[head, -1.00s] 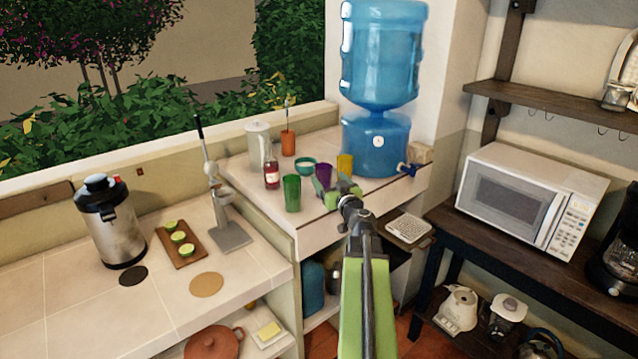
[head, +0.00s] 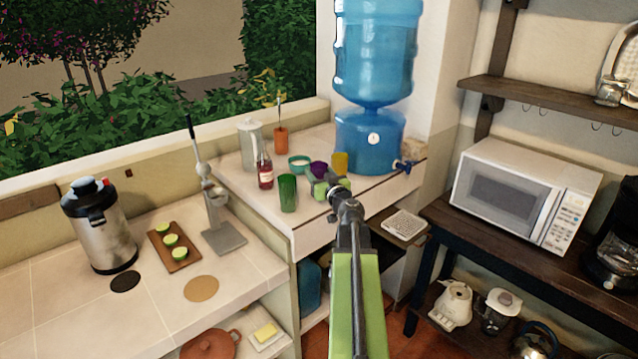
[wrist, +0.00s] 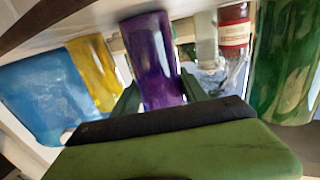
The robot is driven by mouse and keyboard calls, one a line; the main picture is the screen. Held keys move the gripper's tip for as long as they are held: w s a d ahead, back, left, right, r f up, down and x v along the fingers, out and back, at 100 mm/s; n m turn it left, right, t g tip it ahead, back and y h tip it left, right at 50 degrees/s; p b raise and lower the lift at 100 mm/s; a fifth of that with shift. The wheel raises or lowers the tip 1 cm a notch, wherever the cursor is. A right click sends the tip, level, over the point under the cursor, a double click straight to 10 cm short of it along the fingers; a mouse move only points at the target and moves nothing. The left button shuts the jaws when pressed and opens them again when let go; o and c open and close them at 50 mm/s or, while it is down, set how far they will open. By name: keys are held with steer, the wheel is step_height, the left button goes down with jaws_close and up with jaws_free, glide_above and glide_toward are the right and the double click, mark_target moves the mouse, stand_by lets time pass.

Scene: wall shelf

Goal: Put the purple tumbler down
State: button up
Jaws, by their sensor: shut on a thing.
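The purple tumbler (head: 318,169) is at the raised tiled counter by the water dispenser. It also shows in the wrist view (wrist: 153,60), between the two green fingers. My gripper (head: 326,185) is shut on it. In the head view the gripper hides its lower part. I cannot tell whether its base touches the counter.
A green tumbler (head: 288,193) stands to the left, and a yellow tumbler (head: 340,163) to the right behind. The counter's front edge (head: 340,215) lies below my gripper.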

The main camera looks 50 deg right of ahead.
jaws_close()
steer(key=shift+r+p, duration=0.5)
steer(key=s+d+r+p, duration=0.3)
steer(key=s+r+p, duration=0.6)
steer(key=s, duration=0.2)
steer(key=shift+d, duration=0.35)
